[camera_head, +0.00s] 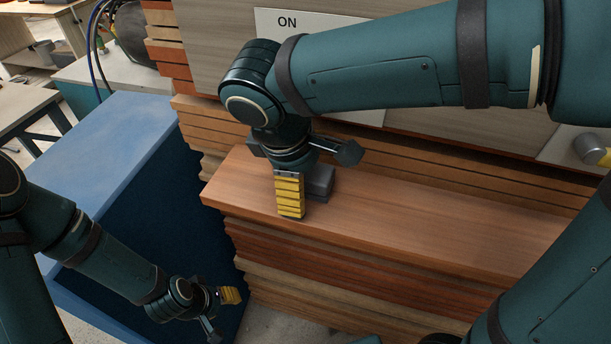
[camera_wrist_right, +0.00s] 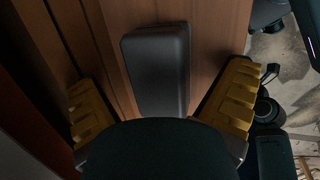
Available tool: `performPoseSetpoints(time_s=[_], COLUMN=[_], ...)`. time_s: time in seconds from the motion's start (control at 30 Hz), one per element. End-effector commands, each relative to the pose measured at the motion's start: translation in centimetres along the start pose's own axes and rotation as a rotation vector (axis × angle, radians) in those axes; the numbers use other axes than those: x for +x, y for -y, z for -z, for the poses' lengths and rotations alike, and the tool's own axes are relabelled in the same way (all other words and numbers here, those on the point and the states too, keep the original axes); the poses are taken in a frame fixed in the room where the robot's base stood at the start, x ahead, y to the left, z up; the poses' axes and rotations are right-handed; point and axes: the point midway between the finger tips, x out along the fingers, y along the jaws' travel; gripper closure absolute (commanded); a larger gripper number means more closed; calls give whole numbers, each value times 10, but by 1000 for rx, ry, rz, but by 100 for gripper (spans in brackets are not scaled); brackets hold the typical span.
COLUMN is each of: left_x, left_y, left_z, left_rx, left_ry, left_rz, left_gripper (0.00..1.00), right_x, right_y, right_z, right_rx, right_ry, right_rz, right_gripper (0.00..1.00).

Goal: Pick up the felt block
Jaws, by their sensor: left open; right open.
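The felt block is a dark grey block with rounded edges (camera_head: 321,180) that lies on the brown wooden stringer top (camera_head: 420,225). In the right wrist view the block (camera_wrist_right: 157,65) lies between the two yellow-padded fingers, with a gap on each side. My right gripper (camera_head: 317,184) is open over the block and points down. In the head view its near finger hides part of the block. The dark gripper body hides the block's lower end in the wrist view. My left gripper (camera_head: 221,315) is open and empty at the lower left, by the blue bin.
A blue bin (camera_head: 110,135) with a dark interior stands left of the stacked wooden stringer. A grey panel (camera_head: 215,40) with an "ON" sign (camera_head: 290,21) rises behind the stringer. The stringer top right of the block is clear.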

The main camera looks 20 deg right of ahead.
Motion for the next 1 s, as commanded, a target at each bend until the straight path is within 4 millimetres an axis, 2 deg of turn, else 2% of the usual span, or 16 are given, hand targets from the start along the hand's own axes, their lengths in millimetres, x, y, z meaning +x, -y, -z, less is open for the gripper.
performPoseSetpoints(time_s=[0.97,1.0], left_x=[3,3], left_y=[1,1], left_z=[0,0], left_rx=[0,0], left_ry=[0,0], left_rz=[0,0], left_gripper=[53,53], right_x=[4,4], right_y=[2,2], right_z=[1,1], right_rx=[0,0], right_ry=[0,1], right_rz=[0,0], right_gripper=[1,15])
